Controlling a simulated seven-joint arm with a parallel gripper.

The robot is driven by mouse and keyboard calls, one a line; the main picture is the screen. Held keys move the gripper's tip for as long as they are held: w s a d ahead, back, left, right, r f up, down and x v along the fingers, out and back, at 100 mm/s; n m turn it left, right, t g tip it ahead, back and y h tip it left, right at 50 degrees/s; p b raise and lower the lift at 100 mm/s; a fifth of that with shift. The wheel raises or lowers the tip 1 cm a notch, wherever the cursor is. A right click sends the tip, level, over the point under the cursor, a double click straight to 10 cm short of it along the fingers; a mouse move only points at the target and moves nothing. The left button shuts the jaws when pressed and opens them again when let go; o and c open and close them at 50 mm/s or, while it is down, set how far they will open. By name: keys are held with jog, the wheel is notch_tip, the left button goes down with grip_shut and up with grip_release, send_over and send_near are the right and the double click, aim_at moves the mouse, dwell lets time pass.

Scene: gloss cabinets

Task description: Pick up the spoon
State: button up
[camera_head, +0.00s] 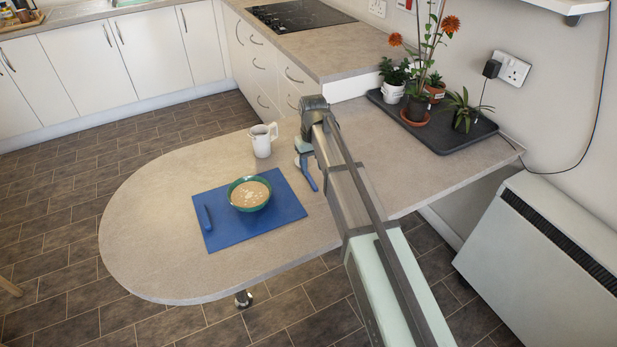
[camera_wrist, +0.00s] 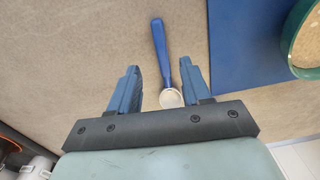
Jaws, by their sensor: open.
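The spoon (camera_wrist: 160,45) lies on the table in the wrist view, with a blue handle and a pale bowl end (camera_wrist: 171,98). My gripper (camera_wrist: 159,66) is open, its two blue-grey fingers on either side of the spoon, the right finger nearer to it. The bowl end is close to the gripper's palm edge in the picture. I cannot tell the height of the fingers above the table. In the head view my gripper (camera_head: 304,155) is over the table right of the blue mat, and the blue spoon handle (camera_head: 310,180) shows beside it; the rest is hidden.
The blue mat (camera_head: 283,207) holds a green bowl of food (camera_head: 249,193) and a small blue-handled item (camera_head: 207,218). A white mug (camera_head: 262,141) stands left of my gripper. A dark tray (camera_head: 455,138) with potted plants is at the right. The table's rounded left end is clear.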

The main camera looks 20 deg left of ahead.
aim_at(310, 179)
jog(key=shift+w+a+f, duration=0.1)
jog(key=shift+a+f, duration=0.05)
jog(key=shift+f, duration=1.1)
jog(key=shift+w+a+f, duration=0.1)
jog(key=shift+a+f, duration=0.05)
jog(key=shift+f, duration=1.1)
jog(key=shift+c, duration=0.5)
grip_shut()
